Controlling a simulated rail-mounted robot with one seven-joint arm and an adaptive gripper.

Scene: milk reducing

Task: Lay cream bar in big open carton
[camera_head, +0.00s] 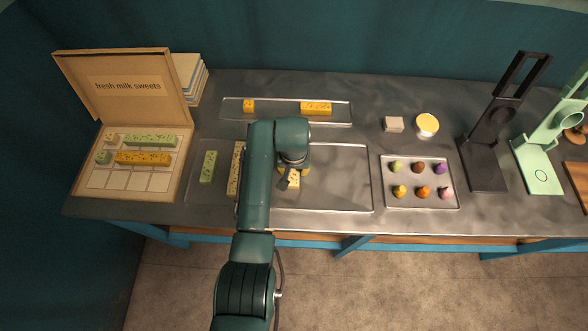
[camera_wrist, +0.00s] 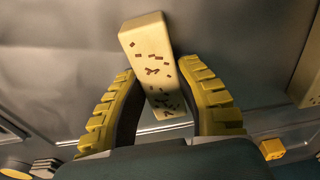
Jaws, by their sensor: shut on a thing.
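The big open carton (camera_head: 163,185) stands at the left with its lid up, marked "fresh milk sweets". In its grid are a green bar (camera_head: 151,140), a yellow bar (camera_head: 143,158), a small cream cube (camera_head: 111,138) and a small green cube (camera_head: 103,157). My gripper (camera_wrist: 163,95) is shut on a speckled cream bar (camera_wrist: 150,50), its yellow fingers on either side of the bar. In the head view my gripper (camera_head: 297,180) is over the middle tray, right of the carton, and my arm partly hides the held bar.
A tray left of my arm holds a green bar (camera_head: 208,167) and a long pale speckled bar (camera_head: 236,168). The back tray (camera_head: 280,121) holds a yellow cube (camera_head: 248,105) and a yellow bar (camera_head: 316,108). A sweets tray (camera_head: 420,206) and dark stand (camera_head: 485,177) are right.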

